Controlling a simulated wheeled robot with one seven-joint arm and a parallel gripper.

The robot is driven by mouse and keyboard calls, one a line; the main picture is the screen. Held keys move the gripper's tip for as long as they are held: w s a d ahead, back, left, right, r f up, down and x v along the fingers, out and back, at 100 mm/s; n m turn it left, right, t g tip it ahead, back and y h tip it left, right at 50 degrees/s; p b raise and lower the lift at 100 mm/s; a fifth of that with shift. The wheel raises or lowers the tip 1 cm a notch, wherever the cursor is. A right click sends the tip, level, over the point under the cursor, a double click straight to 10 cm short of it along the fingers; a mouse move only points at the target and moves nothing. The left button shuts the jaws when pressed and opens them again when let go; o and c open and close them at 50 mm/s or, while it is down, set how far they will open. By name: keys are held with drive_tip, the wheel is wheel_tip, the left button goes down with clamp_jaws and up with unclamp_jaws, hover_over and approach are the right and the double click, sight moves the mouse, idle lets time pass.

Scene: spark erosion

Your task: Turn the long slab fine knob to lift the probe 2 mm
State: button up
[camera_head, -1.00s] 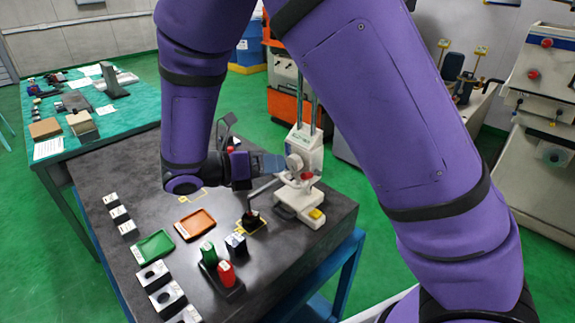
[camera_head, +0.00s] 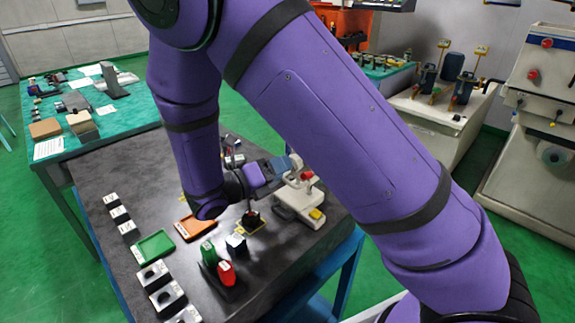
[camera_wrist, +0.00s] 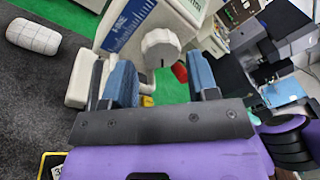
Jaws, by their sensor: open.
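The white measuring stand (camera_head: 298,202) stands at the right part of the dark table, with a red part (camera_head: 306,175) on it. In the head view my gripper (camera_head: 279,169) is close beside the stand; the probe tip is not clear.
A green tray (camera_head: 155,247), an orange tray (camera_head: 188,227), green and red bottles (camera_head: 226,272) and several grey blocks (camera_head: 152,276) are on the table. A black-based item (camera_head: 251,219) stands beside the stand. A white rounded piece (camera_wrist: 33,37) shows at the wrist view's left.

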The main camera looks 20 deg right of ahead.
drive_tip(key=shift+x, duration=1.45)
drive_tip(key=c, duration=0.7)
drive_tip(key=shift+o, duration=0.2)
drive_tip(key=shift+m, duration=0.4)
drive_tip(key=m+y, duration=0.1)
drive_tip(key=m, duration=0.4)
drive_tip(key=shift+r, duration=0.15)
drive_tip(key=m+t+y, duration=0.1)
drive_tip(key=m, duration=0.4)
drive_tip(key=shift+s, duration=0.15)
drive_tip(key=shift+m, duration=0.4)
